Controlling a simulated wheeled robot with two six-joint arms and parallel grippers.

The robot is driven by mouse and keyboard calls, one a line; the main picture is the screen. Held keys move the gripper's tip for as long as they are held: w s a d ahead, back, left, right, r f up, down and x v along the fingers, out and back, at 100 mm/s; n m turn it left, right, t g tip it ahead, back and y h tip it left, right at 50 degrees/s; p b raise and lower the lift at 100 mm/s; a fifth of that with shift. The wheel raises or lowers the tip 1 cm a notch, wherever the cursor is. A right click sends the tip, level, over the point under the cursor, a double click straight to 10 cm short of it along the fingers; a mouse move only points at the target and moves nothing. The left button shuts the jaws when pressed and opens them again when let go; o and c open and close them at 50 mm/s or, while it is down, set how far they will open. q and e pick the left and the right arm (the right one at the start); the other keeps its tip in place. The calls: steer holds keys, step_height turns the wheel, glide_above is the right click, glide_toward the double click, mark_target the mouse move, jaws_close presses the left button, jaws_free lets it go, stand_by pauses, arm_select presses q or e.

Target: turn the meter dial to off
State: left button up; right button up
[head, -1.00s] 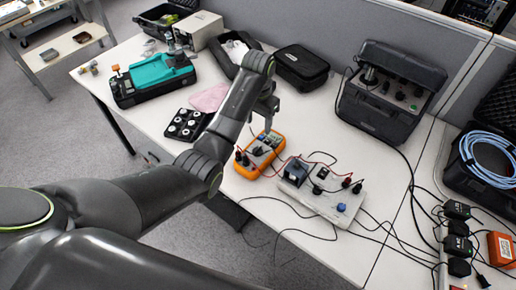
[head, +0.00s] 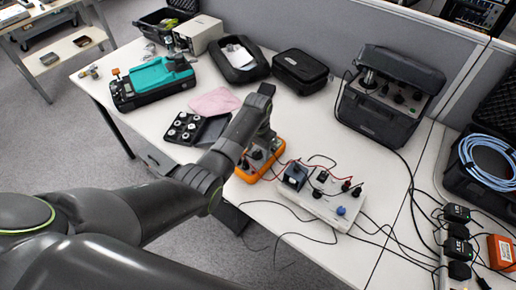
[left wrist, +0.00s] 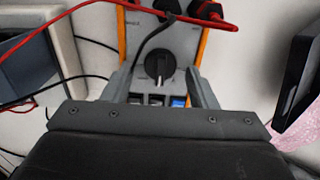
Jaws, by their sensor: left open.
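The orange meter (head: 246,177) lies on the white table, partly hidden behind my left arm and gripper in the head view. Its grey face and orange edge (left wrist: 203,42) show in the left wrist view. The round black dial (left wrist: 158,66) has a pale pointer mark toward the bottom of that picture. My left gripper (left wrist: 161,82) is open, with one finger on each side of the dial. A gap shows between dial and fingers; I cannot tell the height exactly. The gripper also shows over the meter in the head view (head: 259,150). My right gripper is out of view.
Red and black leads plug into the meter and cross toward a white box (head: 325,199) with knobs at its right. A black tray (head: 184,129) of round pieces and a pink cloth (head: 214,102) lie behind left. A black case (head: 300,70) stands at the back.

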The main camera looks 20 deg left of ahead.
arm_select(q)
steer(key=c, duration=1)
steer(key=shift+o, duration=0.2)
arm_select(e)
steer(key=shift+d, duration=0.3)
arm_select(q)
steer(key=shift+r, duration=0.1)
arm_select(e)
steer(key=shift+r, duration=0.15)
arm_select(q)
steer(key=shift+r+n+p, duration=0.15)
steer(key=shift+n+p, duration=1.15)
steer(key=shift+n, duration=0.3)
steer(key=n+p, duration=0.1)
steer(key=n, duration=0.1)
steer(key=shift+a+n, duration=0.1)
steer(key=shift+n, duration=0.3)
steer(key=shift+n+p, duration=0.55)
steer(key=shift+n, duration=0.25)
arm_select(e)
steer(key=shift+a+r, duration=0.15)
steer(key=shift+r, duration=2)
arm_select(q)
steer(key=shift+w, duration=0.1)
steer(key=o, duration=1)
steer(key=shift+f, duration=0.2)
steer(key=shift+c, duration=0.2)
